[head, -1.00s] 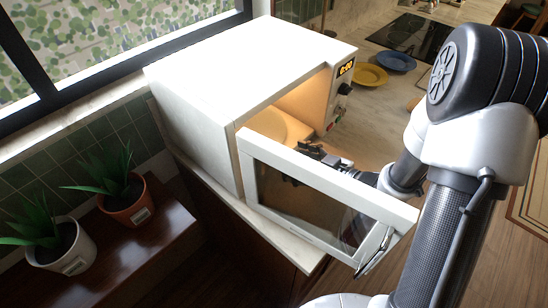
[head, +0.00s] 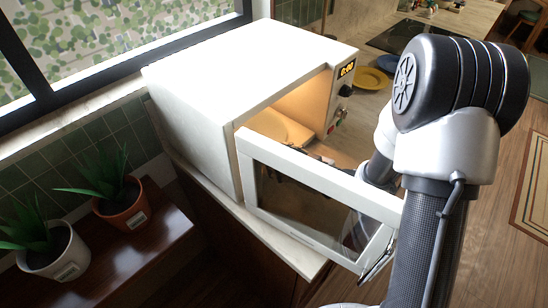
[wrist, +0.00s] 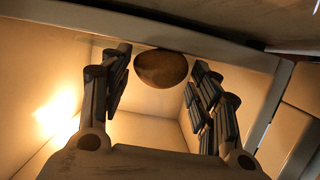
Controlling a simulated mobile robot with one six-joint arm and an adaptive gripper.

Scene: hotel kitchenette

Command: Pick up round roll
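The round roll (wrist: 160,68) is a brown, rounded lump at the upper middle of the wrist view, inside the lit microwave. My gripper (wrist: 160,60) is open, with one dark jointed finger on each side of the roll. Gaps show between the roll and both fingers. In the head view the open microwave door (head: 320,181) partly covers my gripper, and I cannot make out the roll there. The white microwave (head: 240,75) stands with its door swung out toward my arm.
Blue (head: 384,62) and yellow (head: 368,80) plates lie on the counter beyond the microwave. Two potted plants (head: 125,207) (head: 58,250) stand on the wooden ledge at left. The door frame and microwave walls closely surround my gripper.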

